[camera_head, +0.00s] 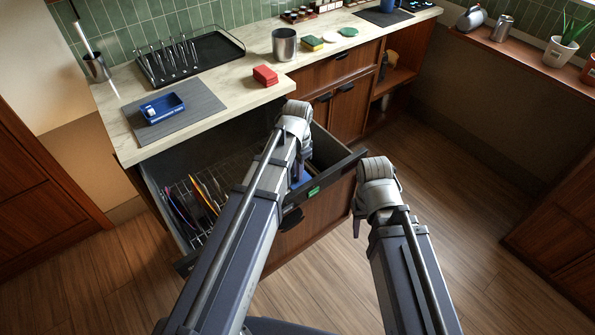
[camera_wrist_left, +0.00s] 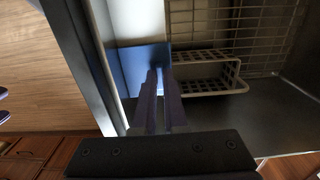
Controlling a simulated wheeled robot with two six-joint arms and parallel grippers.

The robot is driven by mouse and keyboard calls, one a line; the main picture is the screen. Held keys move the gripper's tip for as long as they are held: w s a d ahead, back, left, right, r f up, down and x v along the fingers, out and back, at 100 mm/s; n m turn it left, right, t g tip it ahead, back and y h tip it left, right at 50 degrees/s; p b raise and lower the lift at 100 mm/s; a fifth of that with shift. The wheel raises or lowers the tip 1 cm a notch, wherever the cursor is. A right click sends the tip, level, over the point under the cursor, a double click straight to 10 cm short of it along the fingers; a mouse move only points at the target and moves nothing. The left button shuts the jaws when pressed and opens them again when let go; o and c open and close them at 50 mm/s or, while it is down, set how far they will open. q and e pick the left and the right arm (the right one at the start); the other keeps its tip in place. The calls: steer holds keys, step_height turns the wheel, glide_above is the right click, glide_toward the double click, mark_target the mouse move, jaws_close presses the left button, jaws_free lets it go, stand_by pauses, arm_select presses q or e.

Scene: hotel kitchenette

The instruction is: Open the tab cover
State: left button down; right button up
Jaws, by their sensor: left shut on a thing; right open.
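The blue tab cover (camera_wrist_left: 130,62) is a flat square panel at the inner side of the open drawer's wall in the left wrist view. A little of its blue (camera_head: 303,179) shows beside my arm in the head view. My left gripper (camera_wrist_left: 158,72) is down inside the drawer, its two dark fingers close together on the blue cover's edge. The fingertips are hidden behind my arm in the head view. My right gripper (camera_head: 357,226) is open and empty, just outside the drawer front, pointing down.
The open drawer (camera_head: 335,172) has a wire rack (camera_head: 205,222) with several plates; a small basket (camera_wrist_left: 205,86) sits near the cover. Floor at right is clear.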

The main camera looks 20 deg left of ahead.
arm_select(q)
steer(key=shift+s, duration=0.1)
stand_by(0.8)
steer(key=s+a, duration=0.1)
steer(key=s, duration=0.1)
steer(key=s+a, duration=0.2)
steer(key=shift+s+a, duration=0.15)
steer(key=shift+a, duration=0.05)
steer(key=c, duration=1)
jaws_free()
steer(key=shift+o, duration=0.2)
steer(key=shift+r, duration=0.1)
step_height(320, 180, up, 8)
steer(key=p, duration=0.7)
steer(key=shift+f+p, duration=0.2)
steer(key=shift+p, duration=0.2)
